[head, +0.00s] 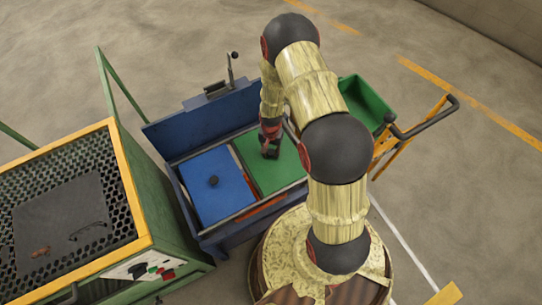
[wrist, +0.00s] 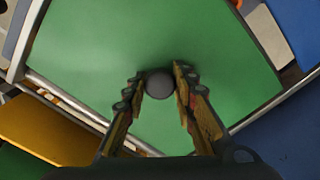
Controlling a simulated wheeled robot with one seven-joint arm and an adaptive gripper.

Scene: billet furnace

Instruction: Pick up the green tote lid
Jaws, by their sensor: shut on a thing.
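The green tote lid (head: 271,171) is a flat green panel in the blue box, to the right of the blue lid. In the wrist view the green lid (wrist: 215,60) fills most of the picture, with a dark round knob (wrist: 160,84) on it. My gripper (head: 270,150) is over the green lid, and its fingers (wrist: 160,90) stand on either side of the knob and are shut on it. The lid appears to lie at about the level of the box rim; whether it is raised cannot be told.
The blue lid (head: 213,186) with a dark knob lies beside it. The blue box's open cover (head: 203,122) stands behind. A mesh-topped green cart (head: 130,190) is at left. A green bin (head: 366,101) on a yellow-framed cart is at right, behind my arm.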

